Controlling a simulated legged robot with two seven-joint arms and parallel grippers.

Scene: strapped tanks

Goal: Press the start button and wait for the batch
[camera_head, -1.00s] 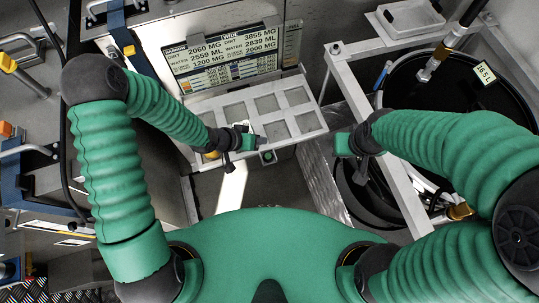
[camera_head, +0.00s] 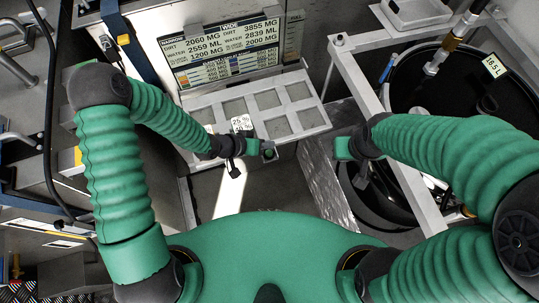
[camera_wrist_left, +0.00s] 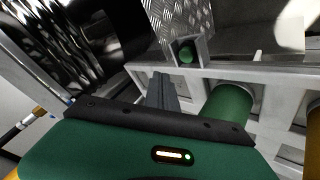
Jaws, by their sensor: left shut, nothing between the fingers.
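A green round button (camera_head: 268,153) sits in a small box at the front edge of a pale rack; it also shows in the left wrist view (camera_wrist_left: 186,53). My left gripper (camera_head: 256,146) is just left of the button in the head view. In the wrist view its shut, empty fingers (camera_wrist_left: 163,88) point toward the button box; whether they touch it I cannot tell. My right gripper (camera_head: 343,148) is to the right of the rack, away from the button, its fingers too small to judge. A display (camera_head: 222,50) behind the rack shows dirt and water figures.
The pale rack (camera_head: 312,104) has several square openings. A green cylinder (camera_wrist_left: 229,104) stands close to my left fingers in the wrist view. At right, a black tank (camera_head: 465,90) labelled 16.5L stands behind a white metal frame (camera_head: 352,72). Floor shows below the rack.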

